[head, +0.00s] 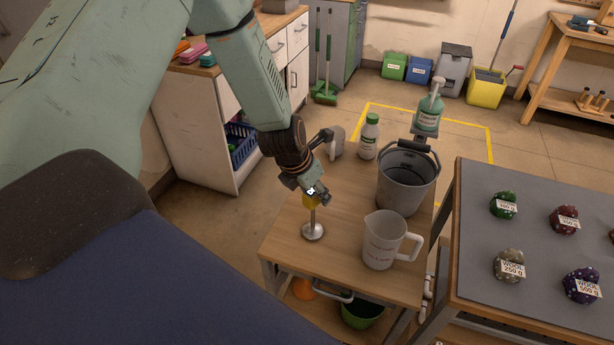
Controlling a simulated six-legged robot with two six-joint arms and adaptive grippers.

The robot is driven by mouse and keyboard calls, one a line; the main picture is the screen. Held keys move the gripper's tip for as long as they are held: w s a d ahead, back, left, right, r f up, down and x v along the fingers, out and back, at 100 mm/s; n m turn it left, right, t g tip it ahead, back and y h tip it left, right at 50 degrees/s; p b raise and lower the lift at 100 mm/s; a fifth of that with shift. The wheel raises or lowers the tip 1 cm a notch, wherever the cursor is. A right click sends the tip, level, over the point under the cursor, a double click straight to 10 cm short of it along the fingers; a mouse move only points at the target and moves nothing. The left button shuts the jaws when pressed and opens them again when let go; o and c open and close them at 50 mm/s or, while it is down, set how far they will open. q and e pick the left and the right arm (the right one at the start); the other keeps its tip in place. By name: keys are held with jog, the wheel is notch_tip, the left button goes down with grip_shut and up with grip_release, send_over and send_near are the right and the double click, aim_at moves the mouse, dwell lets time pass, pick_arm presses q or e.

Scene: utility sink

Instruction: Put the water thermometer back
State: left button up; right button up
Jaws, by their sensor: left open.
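A small yellow piece (309,202) sits on a thin upright stem above a round metal base (313,232) on the wooden table (285,255). It may be the water thermometer, but I cannot tell whether it is that or a stand. My left gripper (317,193) reaches down from the upper left and is open right at the top of the yellow piece. The gripper partly hides that top, and I cannot tell whether they touch. My right gripper is out of view.
A grey bucket (404,188), a clear measuring jug (382,243) and a white bottle (368,138) stand on the same table. A green pump bottle (428,112) stands behind the bucket. A grey-topped table (535,235) with labelled wool balls is at the right.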

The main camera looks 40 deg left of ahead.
pick_arm(q)
jog(key=d+p+v, duration=0.1)
jog(key=p+v, duration=0.7)
jog(key=v, duration=0.4)
jog(key=s+d+f+m+g, duration=0.1)
jog(key=s+f+m, duration=0.3)
jog(key=s+m, duration=0.5)
jog(key=s+d+f+m+g, duration=0.2)
jog(key=s+d+f+m, duration=0.1)
jog(key=s+m, duration=0.6)
jog(key=s+d+f+m+g, duration=0.1)
jog(key=s+d+f+m, duration=0.3)
jog(key=s+m, duration=0.5)
jog(key=m, duration=0.6)
jog(key=shift+f+m+g+y, duration=0.3)
jog(key=shift+m+y, duration=0.1)
jog(key=shift+f, duration=0.1)
notch_tip(320, 180, down, 25)
jog(key=b, duration=2.4)
